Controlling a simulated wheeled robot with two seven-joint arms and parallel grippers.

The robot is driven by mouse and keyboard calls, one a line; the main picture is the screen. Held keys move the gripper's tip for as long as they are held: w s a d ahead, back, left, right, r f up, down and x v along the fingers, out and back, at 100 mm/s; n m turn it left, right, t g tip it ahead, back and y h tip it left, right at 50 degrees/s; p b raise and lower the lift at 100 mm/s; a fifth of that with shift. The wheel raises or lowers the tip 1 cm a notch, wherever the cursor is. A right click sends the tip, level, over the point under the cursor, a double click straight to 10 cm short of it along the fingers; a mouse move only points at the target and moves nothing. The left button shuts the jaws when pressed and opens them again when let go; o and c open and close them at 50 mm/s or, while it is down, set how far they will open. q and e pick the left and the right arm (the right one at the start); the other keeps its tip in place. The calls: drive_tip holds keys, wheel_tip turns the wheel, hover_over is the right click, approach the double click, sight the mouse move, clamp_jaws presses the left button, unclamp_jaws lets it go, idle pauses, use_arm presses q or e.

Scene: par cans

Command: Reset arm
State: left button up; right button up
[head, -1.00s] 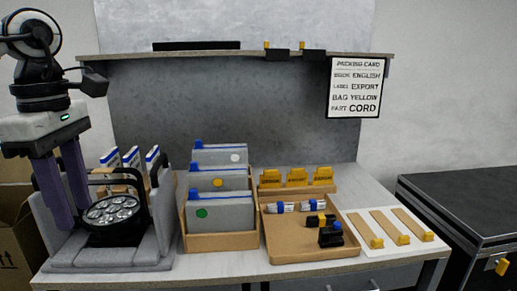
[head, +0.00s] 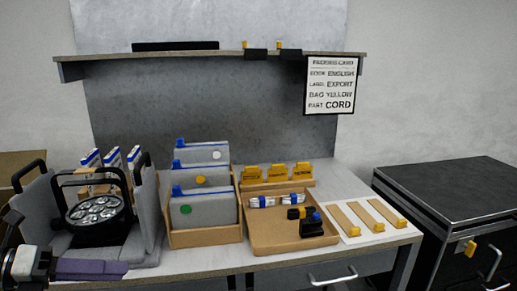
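My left gripper (head: 92,269) is at the lower left corner of the head view, with its purple fingers lying nearly level and pointing right. It is in front of the grey padded cradle (head: 150,222) that holds a black par can (head: 97,211) with several round lenses. The fingers overlap one another from this side, so their gap cannot be seen. Nothing shows held in them. The par can sits upright in the cradle, apart from the fingers as far as I can see. My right gripper is not in view.
A wooden box (head: 205,238) of grey folders stands right of the cradle. A brown tray (head: 275,243) holds small packets and black parts. Beyond it lies a white mat (head: 352,238) with wooden strips. A packing card (head: 331,86) hangs from the shelf (head: 210,57). A black cabinet (head: 450,190) stands right.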

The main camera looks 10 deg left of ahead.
use_arm(q)
drive_tip(key=s+f+n+t+y, duration=0.2)
drive_tip(key=f+n+t+y, duration=0.1)
drive_tip(key=f+n, duration=0.75)
drive_tip(key=s+f+n+t+y, duration=0.2)
drive_tip(key=f+n+t+y, duration=0.2)
drive_tip(key=f+n, duration=0.65)
drive_tip(key=s+d+f+n+g+y, duration=0.1)
drive_tip(key=s+d+f+n+g, duration=0.2)
drive_tip(key=s+d+f+n, duration=0.3)
drive_tip(key=s+d+f+n+g, duration=0.2)
drive_tip(key=s+d+f+n, duration=0.5)
drive_tip(key=d, duration=0.4)
drive_tip(key=shift+d+f+g+y, duration=0.15)
drive_tip(key=shift+d+g+y, duration=0.1)
drive_tip(key=shift+g+y, duration=0.15)
